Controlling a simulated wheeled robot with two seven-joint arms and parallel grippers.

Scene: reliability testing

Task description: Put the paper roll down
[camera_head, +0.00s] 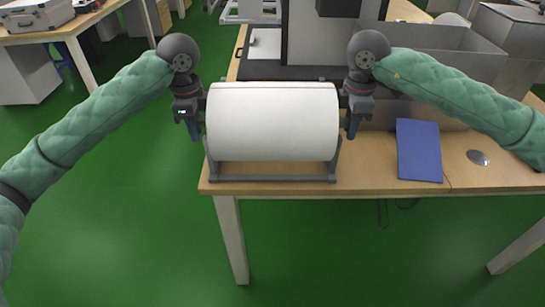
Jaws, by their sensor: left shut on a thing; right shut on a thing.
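A large white paper roll (272,122) lies horizontally at the front left of the wooden table, at a dark grey stand (275,179). The stand's side arms rise beside the roll's two ends. My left gripper (194,128) is at the roll's left end and my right gripper (353,124) is at its right end. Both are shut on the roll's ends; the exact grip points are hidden. Whether the roll rests in the stand or hangs just above it cannot be told.
The wooden table (463,180) carries a blue folder (419,150), a round metal disc (478,157) and a large grey bin (440,55) behind. A dark-based machine stands behind the roll. Another table (60,29) is at the far left. Green floor lies open in front.

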